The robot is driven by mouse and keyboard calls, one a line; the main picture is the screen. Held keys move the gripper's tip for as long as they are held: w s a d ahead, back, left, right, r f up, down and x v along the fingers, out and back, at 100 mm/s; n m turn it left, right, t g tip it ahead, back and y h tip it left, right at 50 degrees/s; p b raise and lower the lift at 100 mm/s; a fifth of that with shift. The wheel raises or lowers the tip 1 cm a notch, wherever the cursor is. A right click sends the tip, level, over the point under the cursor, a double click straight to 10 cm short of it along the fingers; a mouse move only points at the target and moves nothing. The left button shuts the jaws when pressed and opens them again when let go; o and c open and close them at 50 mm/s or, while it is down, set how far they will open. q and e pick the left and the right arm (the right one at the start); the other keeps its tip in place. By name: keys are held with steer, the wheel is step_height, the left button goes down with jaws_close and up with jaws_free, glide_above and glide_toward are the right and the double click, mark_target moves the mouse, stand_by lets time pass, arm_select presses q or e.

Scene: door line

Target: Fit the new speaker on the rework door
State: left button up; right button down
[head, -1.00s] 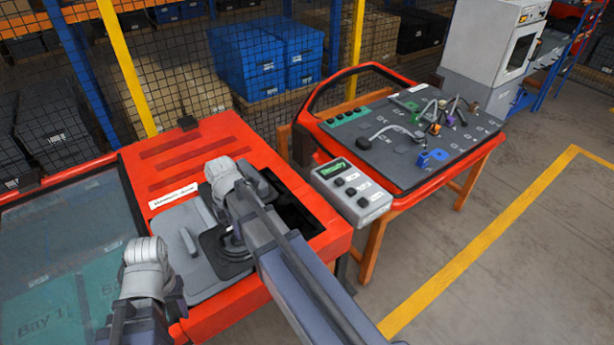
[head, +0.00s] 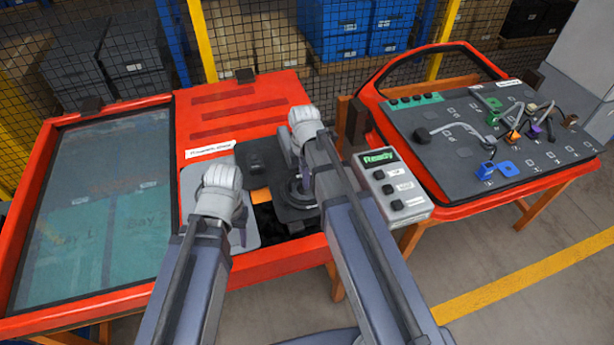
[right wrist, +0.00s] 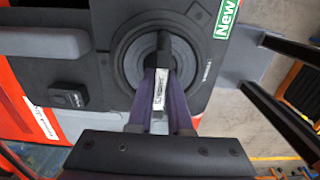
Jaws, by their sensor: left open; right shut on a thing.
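My right gripper (right wrist: 162,95) is shut on a raised grip on the new speaker. In the right wrist view the speaker (right wrist: 125,50) is a round dark cone on a dark plate with a green "New" label. In the head view the speaker (head: 297,213) hangs over the right part of the red bench, partly hidden by my right arm. My left gripper (head: 238,236) is open and empty over the light grey lid (head: 192,185), mostly hidden by its wrist.
A control box (head: 392,186) reading "Ready" stands between bench and door. The door panel carries cables and a blue connector (head: 508,168). A mesh fence stands behind.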

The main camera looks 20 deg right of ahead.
mark_target(305, 192)
steer(key=shift+f+b, duration=2.4)
steer(key=shift+f, duration=0.2)
arm_select(q)
step_height(305, 192, down, 5)
steer(key=shift+f, duration=0.1)
arm_select(e)
steer(key=c, duration=1.4)
jaws_free()
jaws_close()
arm_select(q)
steer(key=shift+f+b, duration=0.65)
steer(key=shift+b, duration=0.05)
arm_select(e)
steer(key=shift+f, duration=0.65)
steer(key=o, duration=0.6)
jaws_free()
steer(key=shift+o, duration=0.2)
